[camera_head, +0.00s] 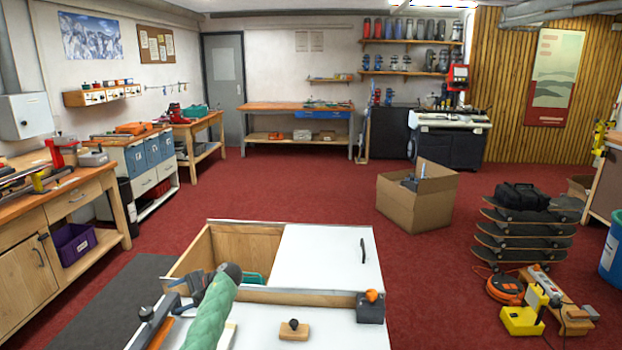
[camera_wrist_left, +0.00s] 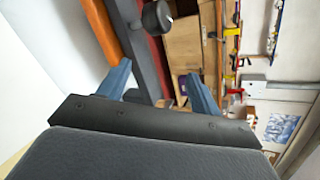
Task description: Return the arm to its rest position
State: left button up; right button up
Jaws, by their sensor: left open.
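My left gripper (camera_head: 197,283) is small and partly hidden behind my green-covered arm in the head view, low in the picture over the near left part of the white bench top (camera_head: 345,333). In the left wrist view the two blue fingers of my left gripper (camera_wrist_left: 156,76) stand apart with nothing held between them. A dark bar with a black knob (camera_wrist_left: 157,17) lies beyond the fingers there; the gap to it cannot be told. My right gripper is not in view.
A white panel with a black handle (camera_head: 364,251) covers the right part of the bench's wooden box; its left part is open, with a green thing (camera_head: 252,278) inside. A wooden block with a knob (camera_head: 294,330) and a grey block with an orange knob (camera_head: 370,306) are near.

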pick_arm(q)
jog(key=s+d+r+n+t+h, duration=0.1)
jog(key=d+r+n+t+h, duration=0.35)
jog(key=d+r, duration=0.45)
jog(key=s+d+f+t+h, duration=0.2)
jog(key=s+d+h, duration=0.2)
jog(key=s+d, duration=0.6)
jog(key=s+d+f+t+h, duration=0.15)
jog(key=s+d+h, duration=0.3)
jog(key=s, duration=0.95)
jog(key=s+d+f+g, duration=0.1)
jog(key=s+f+g, duration=0.1)
jog(key=s+f, duration=0.4)
jog(key=s+d+f+g, duration=0.1)
jog(key=s+f, duration=0.5)
jog(key=s, duration=1.1)
jog(key=s+d+f+g+h, duration=0.1)
jog(key=s+f+g, duration=0.2)
jog(key=s, duration=0.9)
notch_tip(320, 180, down, 3)
jog(key=shift+s+d+m, duration=0.2)
jog(key=shift+m, duration=0.25)
